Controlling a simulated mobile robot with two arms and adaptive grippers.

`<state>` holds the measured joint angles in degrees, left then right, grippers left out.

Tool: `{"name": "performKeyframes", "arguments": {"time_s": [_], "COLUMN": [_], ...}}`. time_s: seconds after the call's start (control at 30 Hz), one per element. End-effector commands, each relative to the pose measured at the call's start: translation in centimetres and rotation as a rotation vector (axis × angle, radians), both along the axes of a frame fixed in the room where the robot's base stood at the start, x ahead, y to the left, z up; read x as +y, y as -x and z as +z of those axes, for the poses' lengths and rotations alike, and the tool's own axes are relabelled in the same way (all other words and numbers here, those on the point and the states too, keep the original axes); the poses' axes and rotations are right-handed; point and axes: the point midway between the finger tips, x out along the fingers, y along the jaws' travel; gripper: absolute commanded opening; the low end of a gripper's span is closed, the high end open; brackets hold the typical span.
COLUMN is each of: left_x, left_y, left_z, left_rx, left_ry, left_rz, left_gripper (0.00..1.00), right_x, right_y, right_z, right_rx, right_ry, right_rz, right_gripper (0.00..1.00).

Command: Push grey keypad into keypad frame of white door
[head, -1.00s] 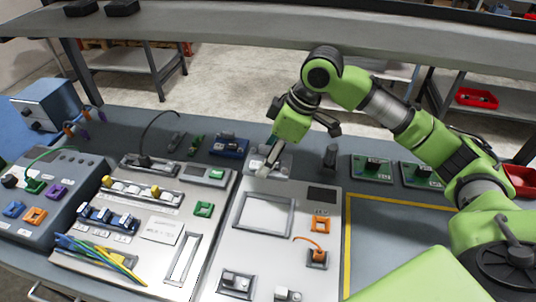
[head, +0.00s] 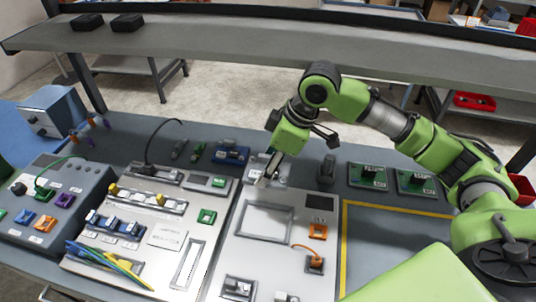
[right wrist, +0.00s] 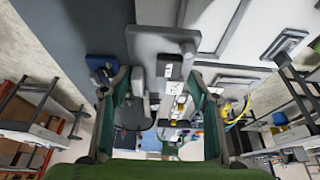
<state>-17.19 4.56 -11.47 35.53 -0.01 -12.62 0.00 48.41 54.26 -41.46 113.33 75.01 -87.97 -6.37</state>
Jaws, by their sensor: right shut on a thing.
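My right gripper (head: 268,176) points down at the top left edge of the white panel, with its fingers close around a small light grey piece. I take this piece to be the grey keypad, but its face is hard to make out. The right wrist view shows the two fingers (right wrist: 158,92) on either side of grey parts, and I cannot tell there which is held. The white panel (head: 277,262), seemingly the white door, carries a large grey rectangular frame (head: 238,222) below the gripper. I cannot tell whether that is the keypad frame. My left gripper is out of view.
A dark rectangle (head: 320,202) and an orange socket (head: 317,232) are on the panel's right side. A dark upright part (head: 326,170) stands right of the gripper. Green boards (head: 368,176) lie behind a bare yellow-edged area. A shelf (head: 230,50) spans the back.

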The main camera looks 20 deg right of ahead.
Motion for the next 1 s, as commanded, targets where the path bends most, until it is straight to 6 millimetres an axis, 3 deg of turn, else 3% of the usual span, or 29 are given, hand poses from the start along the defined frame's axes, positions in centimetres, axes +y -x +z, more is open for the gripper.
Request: {"name": "performKeyframes", "arguments": {"time_s": [0.1, 0.33, 0.57, 0.9, 1.0], "left_x": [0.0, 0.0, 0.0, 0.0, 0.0], "left_y": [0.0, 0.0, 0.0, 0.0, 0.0], "left_z": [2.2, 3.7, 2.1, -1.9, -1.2], "left_rx": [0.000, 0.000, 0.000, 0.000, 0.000], "left_ry": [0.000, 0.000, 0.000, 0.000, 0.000], "left_rz": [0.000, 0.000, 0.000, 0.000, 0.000], "left_gripper": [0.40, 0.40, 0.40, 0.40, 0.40], "right_x": [1.4, 3.6, 3.8, 3.8, 3.8], "right_y": [2.6, 6.3, 6.6, 6.5, 6.6], "right_z": [-0.6, -2.0, -3.4, -6.0, -6.4], "right_rx": [0.002, 0.000, -0.001, -0.002, 0.003], "right_ry": [0.008, -0.008, -0.010, -0.011, -0.011], "right_rz": [0.003, 0.006, 0.005, 0.006, 0.005], "right_gripper": [0.31, 0.31, 0.31, 0.31, 0.31]}}
